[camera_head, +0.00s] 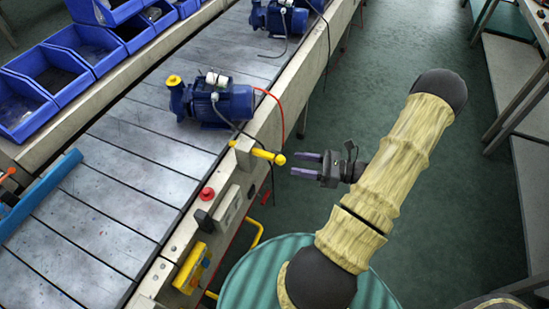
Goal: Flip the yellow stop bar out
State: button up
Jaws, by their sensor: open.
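The yellow stop bar (266,155) is a short rod with a round knob at its right end, mounted on the near side rail of the conveyor. It points out to the right, over the rail's edge. My gripper (296,164) is open and empty, with its two dark fingers pointing left. The fingertips are just right of the knob, with a small gap between them in the picture. Whether they are at the same height I cannot tell.
A blue pump (228,103) with a red hose stands on the slatted conveyor (130,150), behind the bar. A red button (207,194) and a yellow handle (188,268) sit on the near rail. Blue bins (55,75) line the far side.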

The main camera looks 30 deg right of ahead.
aim_at(275, 160)
jog(key=x, duration=0.8)
jog(key=shift+w+a, duration=0.1)
jog(key=shift+a, duration=0.05)
grip_shut()
